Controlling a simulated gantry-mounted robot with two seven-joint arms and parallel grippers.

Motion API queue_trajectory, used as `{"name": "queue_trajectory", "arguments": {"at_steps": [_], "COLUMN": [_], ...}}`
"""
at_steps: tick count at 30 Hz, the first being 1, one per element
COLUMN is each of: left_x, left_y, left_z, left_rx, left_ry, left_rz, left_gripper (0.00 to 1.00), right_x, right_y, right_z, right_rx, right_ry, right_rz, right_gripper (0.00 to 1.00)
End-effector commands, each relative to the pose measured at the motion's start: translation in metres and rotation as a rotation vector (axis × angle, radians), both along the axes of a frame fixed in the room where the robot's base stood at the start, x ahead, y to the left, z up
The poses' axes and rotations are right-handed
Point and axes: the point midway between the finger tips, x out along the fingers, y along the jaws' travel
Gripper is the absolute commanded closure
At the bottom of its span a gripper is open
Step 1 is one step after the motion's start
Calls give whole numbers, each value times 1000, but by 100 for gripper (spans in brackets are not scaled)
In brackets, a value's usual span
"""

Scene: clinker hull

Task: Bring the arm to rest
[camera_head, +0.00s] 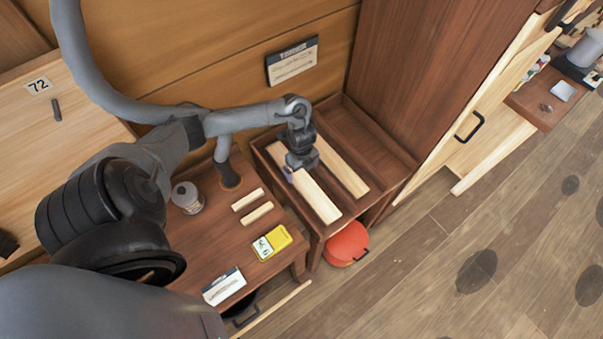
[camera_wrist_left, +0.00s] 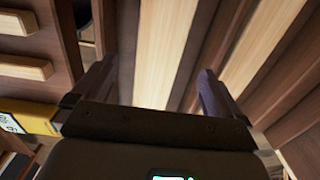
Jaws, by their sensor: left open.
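My left arm reaches across the head view from the left. My right gripper is not in view.
The bench holds a grey jar (camera_head: 187,198), two short sticks (camera_head: 257,213), a yellow box (camera_head: 272,242) and a white card (camera_head: 223,287). A red-orange round container (camera_head: 346,244) stands on the floor below the bin. A dark wooden panel (camera_head: 420,70) rises behind. Floor at right is open.

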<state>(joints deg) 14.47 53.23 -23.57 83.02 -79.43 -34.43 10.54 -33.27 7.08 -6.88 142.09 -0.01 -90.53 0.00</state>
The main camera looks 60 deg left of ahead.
Motion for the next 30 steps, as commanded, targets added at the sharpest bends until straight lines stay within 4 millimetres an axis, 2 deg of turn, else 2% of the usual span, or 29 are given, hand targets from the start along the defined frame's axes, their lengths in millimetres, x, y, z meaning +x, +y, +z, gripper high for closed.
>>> {"name": "queue_trajectory", "arguments": {"at_steps": [3, 9, 14, 17, 20, 23, 25, 27, 30], "left_x": [1, 1, 1, 4, 11, 18, 19, 16, 3], "left_y": [1, 0, -5, -23, -60, -116, -166, -213, -248], "left_z": [22, 44, 47, 40, 28, 18, 19, 31, 58], "left_rx": [0, 0, -3, -12, -36, -76, -116, -160, -200], "left_ry": [-3, -2, -8, -39, -106, -213, -308, -400, -471], "left_rz": [-1, -1, -3, -15, -28, -14, 38, 151, 374], "left_gripper": [0, 0, 0, 0, 0, 0, 0, 0, 0], "right_x": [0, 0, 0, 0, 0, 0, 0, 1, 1], "right_y": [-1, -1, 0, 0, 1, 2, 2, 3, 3], "right_z": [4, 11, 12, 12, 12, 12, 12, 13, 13], "right_rx": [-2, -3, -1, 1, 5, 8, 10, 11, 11], "right_ry": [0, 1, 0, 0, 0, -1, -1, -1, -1], "right_rz": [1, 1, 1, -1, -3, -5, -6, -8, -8], "right_gripper": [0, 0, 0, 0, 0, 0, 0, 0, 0]}}
